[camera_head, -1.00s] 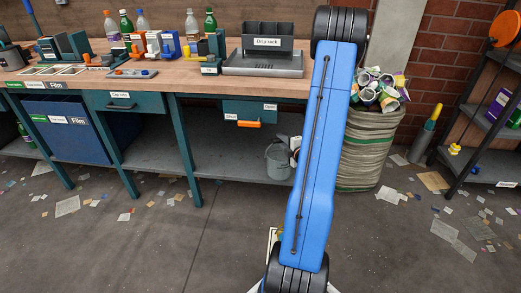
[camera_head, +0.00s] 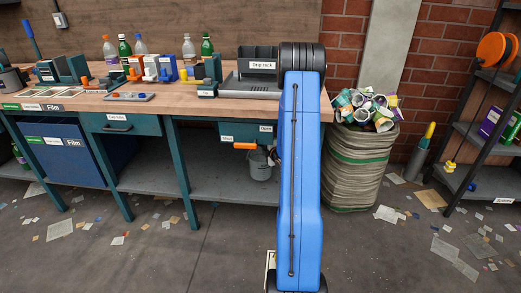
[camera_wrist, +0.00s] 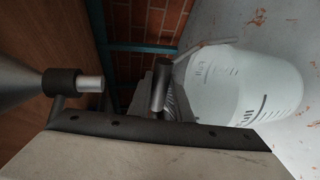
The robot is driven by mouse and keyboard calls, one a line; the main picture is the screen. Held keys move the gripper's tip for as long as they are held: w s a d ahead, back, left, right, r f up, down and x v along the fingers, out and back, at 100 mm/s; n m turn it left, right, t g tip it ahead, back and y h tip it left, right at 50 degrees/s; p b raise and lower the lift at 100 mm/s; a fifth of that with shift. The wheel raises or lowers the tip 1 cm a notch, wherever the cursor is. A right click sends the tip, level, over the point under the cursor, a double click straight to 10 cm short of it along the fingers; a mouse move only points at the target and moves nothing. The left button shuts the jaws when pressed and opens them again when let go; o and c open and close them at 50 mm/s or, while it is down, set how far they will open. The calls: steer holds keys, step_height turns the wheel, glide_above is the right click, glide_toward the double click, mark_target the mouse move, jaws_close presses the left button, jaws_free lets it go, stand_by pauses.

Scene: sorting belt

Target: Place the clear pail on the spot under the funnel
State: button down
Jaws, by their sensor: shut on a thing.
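The clear pail (camera_wrist: 250,85) fills the right of the wrist view, a pale see-through vessel with measuring marks. In the head view the pail (camera_head: 260,166) looks grey and upright, between the bench top and lower shelf, left of my arm. My gripper (camera_wrist: 163,92) is shut on the pail near its rim and handle; the exact grip is unclear. In the head view my blue arm hides it. The funnel (camera_wrist: 25,80) is at the left of the wrist view, its pale spout (camera_wrist: 91,84) apart from the pail. I cannot tell whether the pail touches the shelf.
An orange lever (camera_head: 245,146) sticks out below the bench edge, close above the pail. The bench's lower shelf (camera_head: 225,186) is bare left of the pail. A full sack (camera_head: 355,165) stands right of my arm. Paper scraps litter the floor.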

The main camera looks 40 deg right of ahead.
steer(key=shift+w, duration=0.25)
steer(key=shift+w+d+f, duration=0.1)
steer(key=shift+w+f, duration=0.1)
steer(key=shift+f, duration=1.6)
steer(key=c, duration=1.6)
jaws_free()
steer(key=shift+f, duration=0.1)
steer(key=v, duration=1.2)
